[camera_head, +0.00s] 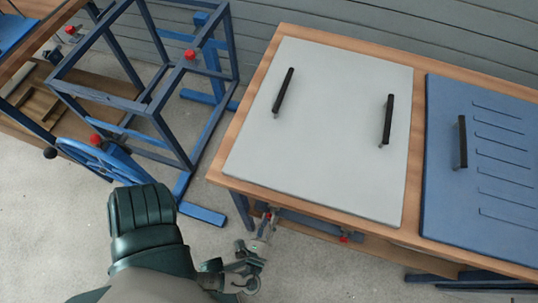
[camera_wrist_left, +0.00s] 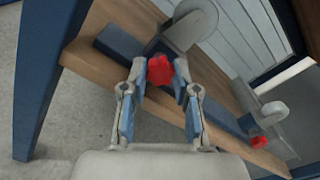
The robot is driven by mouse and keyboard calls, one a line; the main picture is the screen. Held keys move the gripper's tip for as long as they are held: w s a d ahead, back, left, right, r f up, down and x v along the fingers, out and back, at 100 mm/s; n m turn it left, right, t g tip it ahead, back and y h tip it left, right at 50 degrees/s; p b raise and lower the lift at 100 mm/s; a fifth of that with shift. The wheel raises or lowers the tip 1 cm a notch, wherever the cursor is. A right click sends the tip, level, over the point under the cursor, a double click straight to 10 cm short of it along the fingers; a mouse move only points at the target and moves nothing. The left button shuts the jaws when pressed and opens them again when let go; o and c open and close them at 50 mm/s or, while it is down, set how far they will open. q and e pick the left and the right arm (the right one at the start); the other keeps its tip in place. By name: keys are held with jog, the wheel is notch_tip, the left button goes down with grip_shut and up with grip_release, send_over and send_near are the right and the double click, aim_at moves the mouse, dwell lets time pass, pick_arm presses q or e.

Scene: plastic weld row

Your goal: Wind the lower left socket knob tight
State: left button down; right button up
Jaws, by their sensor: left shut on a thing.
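In the left wrist view, a red lobed knob (camera_wrist_left: 160,70) sits between the two fingertips of my left gripper (camera_wrist_left: 158,80), in front of a grey rounded fitting (camera_wrist_left: 192,24) at a wooden edge. The fingers are shut on this knob. In the head view my left gripper (camera_head: 266,224) reaches to the front edge of the table with the pale panel, low at its left corner; the held knob cannot be made out clearly there. A second red knob (camera_wrist_left: 258,142) is at lower right in the wrist view, apart from the gripper. My right gripper is not in view.
The wooden table (camera_head: 228,152) carries a pale panel (camera_head: 318,130) and a blue panel (camera_head: 480,170) with black handles. A blue frame (camera_head: 168,130) with red knobs and a blue wheel (camera_head: 100,160) stand at left. Grey floor lies open between.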

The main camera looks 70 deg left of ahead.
pick_arm(q)
jog(key=shift+s+f, duration=0.1)
jog(key=shift+s, duration=0.05)
jog(key=c, duration=0.9)
grip_release()
jog(key=shift+o, duration=0.2)
